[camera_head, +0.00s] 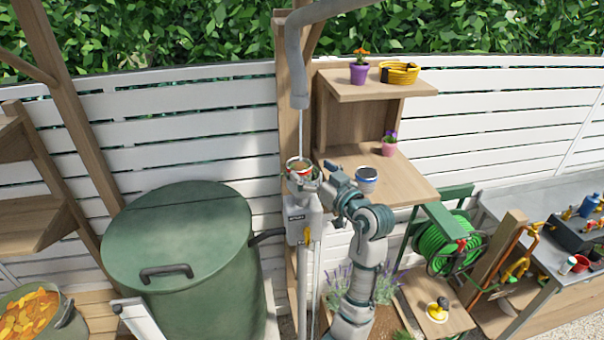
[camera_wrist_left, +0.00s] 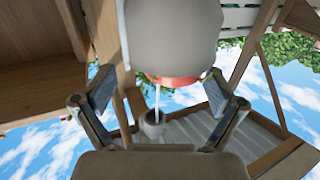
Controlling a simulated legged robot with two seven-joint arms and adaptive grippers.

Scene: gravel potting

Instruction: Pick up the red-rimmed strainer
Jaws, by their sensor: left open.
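The red-rimmed strainer (camera_head: 299,164) sits atop a grey box on the downpipe in the head view, under the end of the upper pipe. In the left wrist view its pale body (camera_wrist_left: 170,30) and red rim (camera_wrist_left: 172,81) fill the top middle, between and just beyond the fingers. My left gripper (camera_head: 316,178) is right beside the strainer, reaching in from the right. In the wrist view its two fingers (camera_wrist_left: 160,88) are spread apart, with nothing clearly gripped. Whether a fingertip touches the strainer I cannot tell. My right gripper does not show.
A blue-rimmed container (camera_head: 367,178) stands on the wooden shelf (camera_head: 410,188) close to my left wrist. A large green barrel (camera_head: 180,240) is at the left. A thin pale line (camera_head: 301,128) runs from the upper pipe (camera_head: 294,60) down to the strainer.

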